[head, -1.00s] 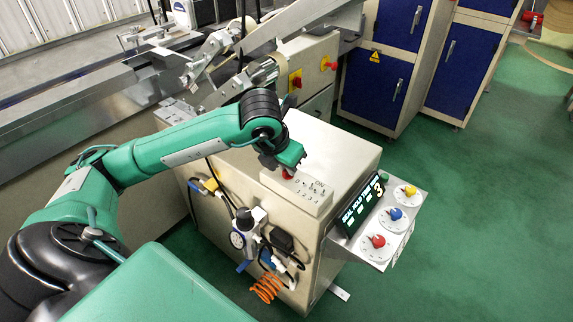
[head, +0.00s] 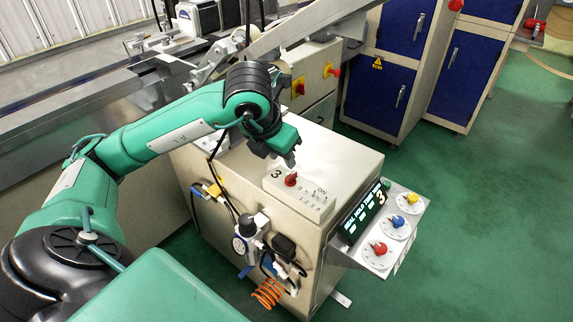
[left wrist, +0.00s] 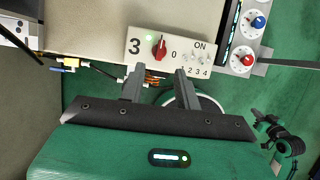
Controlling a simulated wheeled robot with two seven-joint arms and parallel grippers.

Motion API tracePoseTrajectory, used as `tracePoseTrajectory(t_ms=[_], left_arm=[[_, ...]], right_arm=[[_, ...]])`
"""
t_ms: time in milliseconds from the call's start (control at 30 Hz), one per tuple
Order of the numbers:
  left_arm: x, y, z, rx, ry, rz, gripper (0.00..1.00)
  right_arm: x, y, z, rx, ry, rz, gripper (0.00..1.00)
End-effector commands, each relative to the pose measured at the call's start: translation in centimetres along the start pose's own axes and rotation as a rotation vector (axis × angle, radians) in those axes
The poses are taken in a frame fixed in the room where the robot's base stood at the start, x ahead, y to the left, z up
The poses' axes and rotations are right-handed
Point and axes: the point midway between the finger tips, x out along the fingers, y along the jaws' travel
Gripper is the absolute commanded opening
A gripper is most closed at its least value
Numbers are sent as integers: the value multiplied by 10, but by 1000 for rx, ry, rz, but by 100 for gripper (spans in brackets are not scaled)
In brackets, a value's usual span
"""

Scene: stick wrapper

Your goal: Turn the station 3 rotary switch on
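The station 3 rotary switch (head: 291,179) is a red knob on a pale panel (head: 310,206) on top of the beige cabinet. In the left wrist view the red knob (left wrist: 160,46) stands between a big "3" and a "0", its grip close to upright in the picture. A small green light glows just up and left of it. "ON" and the digits 1 to 4 sit beside small toggles to the right. My left gripper (left wrist: 158,72) is open and empty, its two fingers apart and clear of the knob. In the head view it hangs just above and behind the knob. My right gripper is out of view.
A side panel holds a lit display (head: 361,212) and yellow, blue and red dials (head: 394,220). Hoses and a gauge (head: 240,243) hang on the cabinet's front. A machine with a sloping metal beam (head: 300,30) stands behind my arm. Green floor lies open to the right.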

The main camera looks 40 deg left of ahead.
Motion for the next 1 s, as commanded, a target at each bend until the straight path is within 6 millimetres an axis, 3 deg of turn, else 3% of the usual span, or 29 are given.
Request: tracePoseTrajectory(t_ms=[100,333,1000], left_arm=[[-27,0,1,0,-5,1,33],[-54,0,1,-1,-2,1,33],[-57,0,0,-1,0,1,33]], right_arm=[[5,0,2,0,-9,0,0],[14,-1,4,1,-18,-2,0],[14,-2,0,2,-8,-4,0]])
